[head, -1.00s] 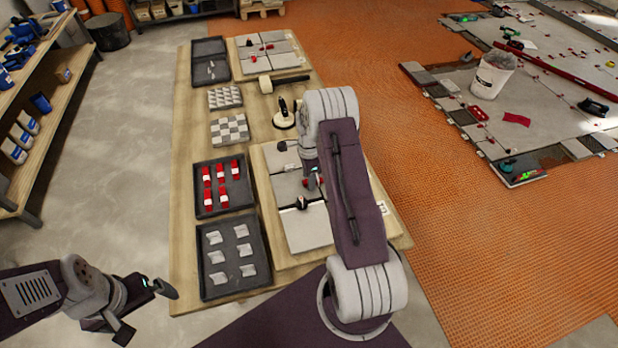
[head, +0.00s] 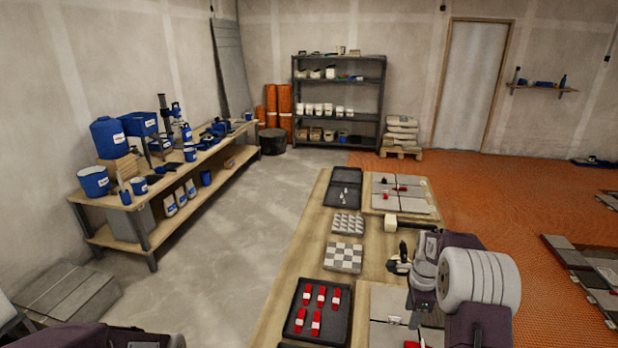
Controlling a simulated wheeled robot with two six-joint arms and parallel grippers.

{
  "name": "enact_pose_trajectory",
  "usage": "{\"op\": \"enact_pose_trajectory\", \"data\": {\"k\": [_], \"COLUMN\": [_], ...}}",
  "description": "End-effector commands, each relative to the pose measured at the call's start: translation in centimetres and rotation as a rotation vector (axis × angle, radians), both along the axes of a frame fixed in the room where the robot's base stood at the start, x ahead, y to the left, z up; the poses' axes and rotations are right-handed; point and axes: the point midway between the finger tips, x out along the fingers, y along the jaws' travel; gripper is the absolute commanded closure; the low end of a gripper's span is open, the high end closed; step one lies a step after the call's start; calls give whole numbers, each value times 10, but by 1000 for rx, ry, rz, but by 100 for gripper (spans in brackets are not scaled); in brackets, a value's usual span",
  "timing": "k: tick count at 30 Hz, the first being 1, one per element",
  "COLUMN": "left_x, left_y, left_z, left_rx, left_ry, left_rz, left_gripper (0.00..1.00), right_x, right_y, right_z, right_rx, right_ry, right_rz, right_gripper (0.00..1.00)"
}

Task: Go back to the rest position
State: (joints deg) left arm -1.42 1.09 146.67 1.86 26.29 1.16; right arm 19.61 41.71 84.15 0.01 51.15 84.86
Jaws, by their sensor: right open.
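My right arm reaches in at the lower right, and its open gripper (head: 416,318) hangs over the near tile panel (head: 389,334) on the wooden table. The arm links cover part of that panel, so any contact is hard to tell. I see nothing held in it. At the lower left only a dark part of my left arm shows; its gripper is out of view. A dark tray (head: 337,325) with several red wedges stands left of the near panel. A suction lifter (head: 399,260) with a dark handle stands on the table, close to my right arm.
A mallet (head: 389,225) and a far tile panel (head: 404,205) lie further back on the table. A checkered tile stack (head: 343,257) and a dark tray (head: 344,188) are on its left side. A workbench (head: 150,205) stands left, with free concrete floor between.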

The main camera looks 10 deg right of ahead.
Motion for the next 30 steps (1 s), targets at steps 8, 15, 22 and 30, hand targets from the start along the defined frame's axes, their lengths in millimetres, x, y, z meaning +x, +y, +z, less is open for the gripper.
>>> {"op": "enact_pose_trajectory", "data": {"k": [8, 15, 22, 30], "left_x": [0, 0, 0, 0], "left_y": [0, 0, 0, 0], "left_z": [0, 0, 0, 0], "left_rx": [0, 0, 0, 0], "left_ry": [0, 0, 0, 0], "left_rz": [0, 0, 0, 0], "left_gripper": [0, 0, 0, 0], "right_x": [-63, -187, -199, -199], "right_y": [121, 162, 161, 160], "right_z": [67, 36, 21, 21], "right_rx": [-23, -63, -110, -112], "right_ry": [-65, -38, -43, -42], "right_rz": [458, 1324, 1761, 1799], "right_gripper": [56, 56, 56, 56]}}
